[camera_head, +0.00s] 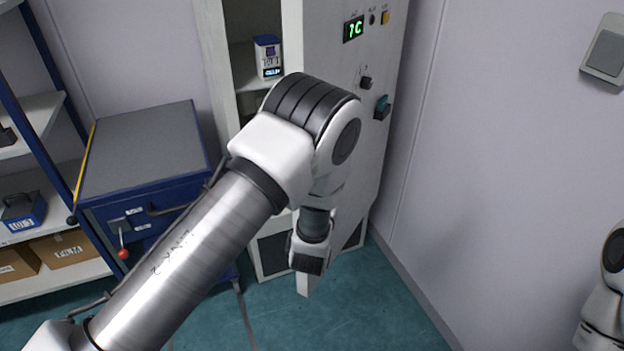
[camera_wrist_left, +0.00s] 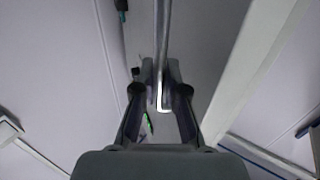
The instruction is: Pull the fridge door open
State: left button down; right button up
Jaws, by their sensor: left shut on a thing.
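The tall white fridge (camera_head: 335,85) stands against the wall, with a lit green display on its upper front. Its shelved interior shows to the left of a pale upright edge, so the door (camera_head: 303,284) appears to stand ajar. My left arm covers much of it. My left gripper (camera_head: 308,262) is low in front of the fridge. In the left wrist view, its fingers (camera_wrist_left: 162,92) are shut on the upright metal handle (camera_wrist_left: 163,40), whose bent lower end shows between them. My right gripper is out of view.
A blue cabinet with a grey top (camera_head: 145,150) stands left of the fridge, with a shelf rack (camera_head: 40,125) further left. A small boxed device (camera_head: 268,55) sits inside the fridge. The wall (camera_head: 490,130) is close on the right. Teal floor (camera_head: 385,310) in front is clear.

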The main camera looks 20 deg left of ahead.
pick_arm(q)
jog(key=shift+d+r, duration=0.1)
jog(key=shift+d, duration=0.6)
jog(key=c, duration=1.2)
grip_release()
